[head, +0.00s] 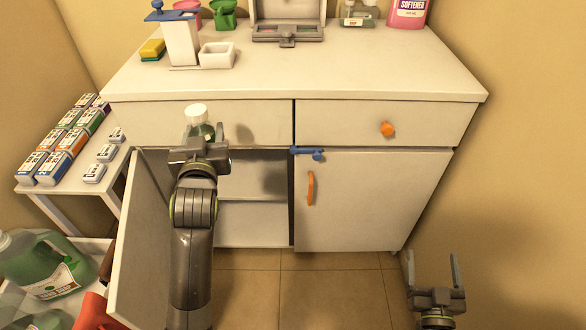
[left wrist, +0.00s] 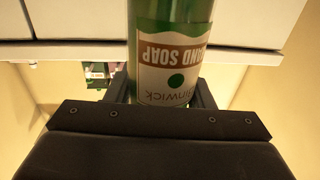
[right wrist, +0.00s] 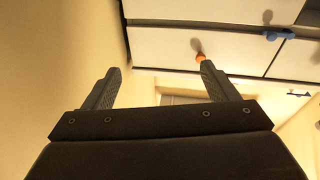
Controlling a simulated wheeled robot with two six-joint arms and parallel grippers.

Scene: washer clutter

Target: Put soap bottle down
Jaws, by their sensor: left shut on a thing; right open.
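The soap bottle is green with a white cap (head: 195,112) and a label reading "hand soap". In the left wrist view the bottle (left wrist: 165,32) stands between the fingers of my left gripper (left wrist: 160,92). My left gripper (head: 200,148) is shut on the bottle, in front of the cabinet's left drawer and open left compartment in the head view. The lower part of the bottle is hidden behind the gripper. My right gripper (head: 434,275) is open and empty at the lower right, and its spread fingers also show in the right wrist view (right wrist: 160,92).
The open left door (head: 145,240) juts forward. A side table (head: 45,190) holds several boxes.

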